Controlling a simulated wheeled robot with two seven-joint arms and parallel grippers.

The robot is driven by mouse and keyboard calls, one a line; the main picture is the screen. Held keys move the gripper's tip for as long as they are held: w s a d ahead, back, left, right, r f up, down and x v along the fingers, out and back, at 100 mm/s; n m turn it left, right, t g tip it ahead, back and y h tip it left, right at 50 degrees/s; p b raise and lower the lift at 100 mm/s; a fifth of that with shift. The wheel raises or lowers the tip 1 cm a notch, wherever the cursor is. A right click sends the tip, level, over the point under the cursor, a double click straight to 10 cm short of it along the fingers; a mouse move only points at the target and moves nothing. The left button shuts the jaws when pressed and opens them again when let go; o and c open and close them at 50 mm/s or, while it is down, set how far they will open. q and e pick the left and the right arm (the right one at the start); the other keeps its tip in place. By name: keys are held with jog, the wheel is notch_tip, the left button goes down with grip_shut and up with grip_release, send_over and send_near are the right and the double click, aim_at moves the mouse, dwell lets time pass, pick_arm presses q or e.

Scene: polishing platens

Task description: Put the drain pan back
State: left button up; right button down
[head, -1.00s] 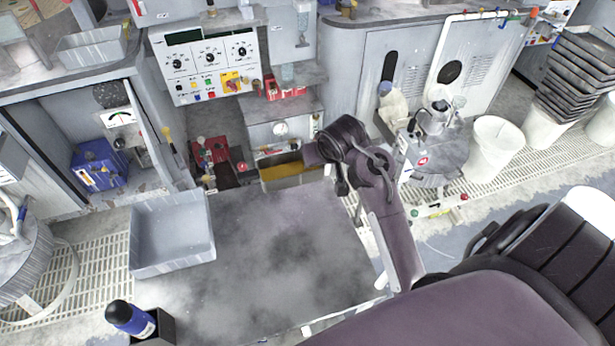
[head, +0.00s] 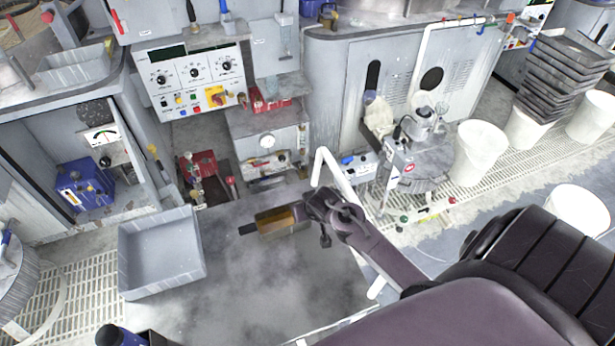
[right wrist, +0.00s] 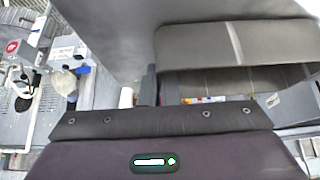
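The drain pan (head: 283,222) shows as a small brown-yellow vessel in the head view. It lies over the grey table top, in front of the bay under the control cabinet; I cannot tell whether it touches the table. My right gripper (head: 308,208) is at its right end and appears shut on it, with the arm coming from the lower right. A dark piece sticks out at its left end. In the right wrist view a large grey surface fills the area beyond my dark gripper (right wrist: 150,90), and the grip is mostly hidden. My left gripper is not in view.
A grey rectangular tray (head: 160,255) sits at the table's left side. The bay (head: 270,180) opens below a gauge panel. A red device (head: 198,165) stands left of it. A white bent pipe (head: 335,175) rises right of my gripper. The table's middle (head: 250,280) is clear.

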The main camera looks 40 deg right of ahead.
jog(key=c, duration=2.1)
grip_release()
jog(key=shift+f, duration=0.1)
jog(key=o, duration=0.4)
jog(key=shift+r, duration=0.25)
jog(key=v, duration=1.2)
jog(key=shift+f, duration=0.1)
